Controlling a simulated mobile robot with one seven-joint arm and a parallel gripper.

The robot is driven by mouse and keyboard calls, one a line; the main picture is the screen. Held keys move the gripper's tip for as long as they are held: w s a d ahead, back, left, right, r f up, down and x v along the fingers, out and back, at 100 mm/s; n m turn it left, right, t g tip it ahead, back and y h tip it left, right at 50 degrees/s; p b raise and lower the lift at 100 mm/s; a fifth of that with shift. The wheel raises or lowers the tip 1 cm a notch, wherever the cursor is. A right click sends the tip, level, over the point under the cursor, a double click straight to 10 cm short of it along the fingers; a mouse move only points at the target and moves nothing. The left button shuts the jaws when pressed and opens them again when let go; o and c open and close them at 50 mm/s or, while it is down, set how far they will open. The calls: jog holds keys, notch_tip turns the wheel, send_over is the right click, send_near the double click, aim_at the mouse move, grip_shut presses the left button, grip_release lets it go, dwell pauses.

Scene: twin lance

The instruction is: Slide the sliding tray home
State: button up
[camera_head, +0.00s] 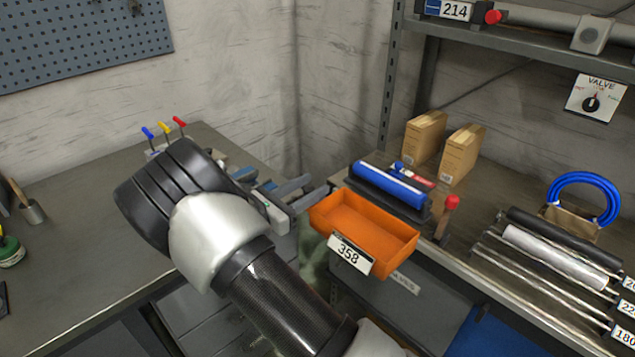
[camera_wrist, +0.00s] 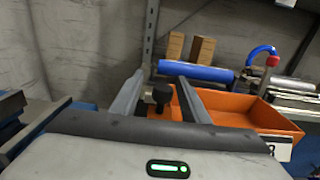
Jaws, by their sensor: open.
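The orange tray (camera_head: 362,232) with a "358" label on its front juts out over the front edge of the right-hand bench. It is open-topped and looks empty. The tray also shows in the wrist view (camera_wrist: 255,113), ahead and to the right. My gripper (camera_head: 303,194) is open at the tray's left end. In the wrist view its two fingers (camera_wrist: 160,102) stand apart, with a black knob (camera_wrist: 162,92) showing between them. I cannot tell whether the fingers touch the knob or tray. The right finger hides part of the tray.
A blue roll (camera_head: 388,186) lies behind the tray, with a red-topped lever (camera_head: 446,212) to its right. Two cardboard boxes (camera_head: 460,153) stand behind. Metal rods and rolls (camera_head: 545,262) lie farther right. Three coloured levers (camera_head: 165,131) stand on the left bench.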

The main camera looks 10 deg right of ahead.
jog(key=v, duration=1.4)
jog(key=shift+a, duration=0.1)
jog(key=s+d+r+m+g+y, duration=0.55)
jog(key=s+d+m, duration=0.25)
jog(key=d, duration=0.2)
jog(key=s+d+r+m+g+y, duration=0.4)
jog(key=s+d+r+m, duration=0.2)
jog(key=s+d+m, duration=0.25)
jog(key=s+r+m+t+y, duration=0.5)
jog(key=s+r+m, duration=0.1)
jog(key=s+m, duration=0.3)
notch_tip(320, 180, up, 13)
jog(key=p, duration=1.3)
jog(key=shift+w+f, duration=0.15)
jog(key=shift+a+g, duration=0.15)
jog(key=shift+g, duration=0.1)
